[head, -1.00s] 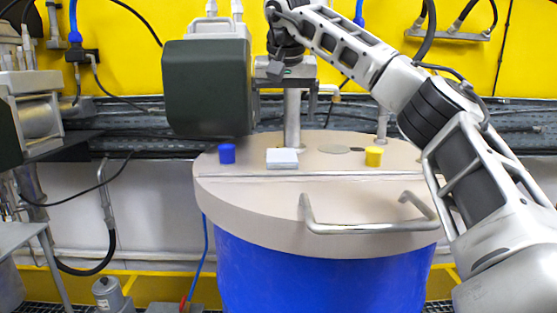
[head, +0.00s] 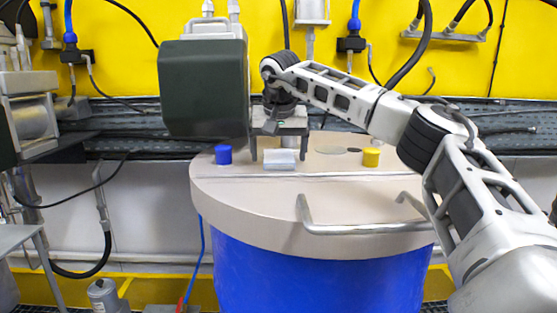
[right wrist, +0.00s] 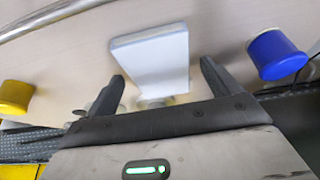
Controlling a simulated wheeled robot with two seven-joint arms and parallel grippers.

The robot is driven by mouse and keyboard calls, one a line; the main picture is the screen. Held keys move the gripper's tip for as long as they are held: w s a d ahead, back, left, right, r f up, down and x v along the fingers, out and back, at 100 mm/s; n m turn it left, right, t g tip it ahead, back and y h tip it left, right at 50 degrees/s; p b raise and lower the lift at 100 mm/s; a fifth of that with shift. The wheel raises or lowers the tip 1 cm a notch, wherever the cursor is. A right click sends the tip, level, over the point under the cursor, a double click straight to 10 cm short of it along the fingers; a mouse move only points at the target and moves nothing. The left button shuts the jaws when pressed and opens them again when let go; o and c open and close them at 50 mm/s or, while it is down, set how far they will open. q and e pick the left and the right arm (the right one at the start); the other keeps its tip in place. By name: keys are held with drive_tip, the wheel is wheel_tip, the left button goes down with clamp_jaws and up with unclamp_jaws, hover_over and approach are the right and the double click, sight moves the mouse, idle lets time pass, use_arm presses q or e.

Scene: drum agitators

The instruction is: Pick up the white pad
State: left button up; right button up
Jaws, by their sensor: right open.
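The white pad (head: 281,160) lies on the beige drum lid (head: 250,225), between a blue cap (head: 223,154) and a yellow cap (head: 371,157). My right gripper (head: 278,155) points down just over the pad in the head view. It is open, with one finger toward each side of the pad. In the right wrist view the pad (right wrist: 152,60) lies ahead of and between the two spread fingertips (right wrist: 162,75). I see no clear contact between the fingers and the pad. My left gripper is not in view.
A dark grey motor box (head: 203,90) stands close to the left of my right gripper. A metal handle (head: 365,228) rises at the lid's front right. The blue cap (right wrist: 276,55) and yellow cap (right wrist: 15,97) flank the pad. The lid's front is otherwise clear.

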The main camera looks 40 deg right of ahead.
sight(278, 154)
drive_tip(key=c, duration=1.1)
drive_tip(key=shift+r, duration=0.15)
drive_tip(key=shift+c, duration=0.2)
drive_tip(key=shift+r, duration=0.2)
wheel_tip(278, 154, up, 2)
drive_tip(key=shift+r, duration=0.15)
drive_tip(key=s+r, duration=0.1)
drive_tip(key=s+a+r, duration=0.1)
drive_tip(key=r, duration=0.1)
drive_tip(key=s+a+r, duration=0.1)
drive_tip(key=r, duration=0.1)
drive_tip(key=shift+s+r, duration=0.1)
drive_tip(key=shift+s, duration=0.25)
drive_tip(key=s+a+r, duration=0.4)
drive_tip(key=s, duration=0.4)
drive_tip(key=shift+s+a+r, duration=0.35)
drive_tip(key=shift+a, duration=0.05)
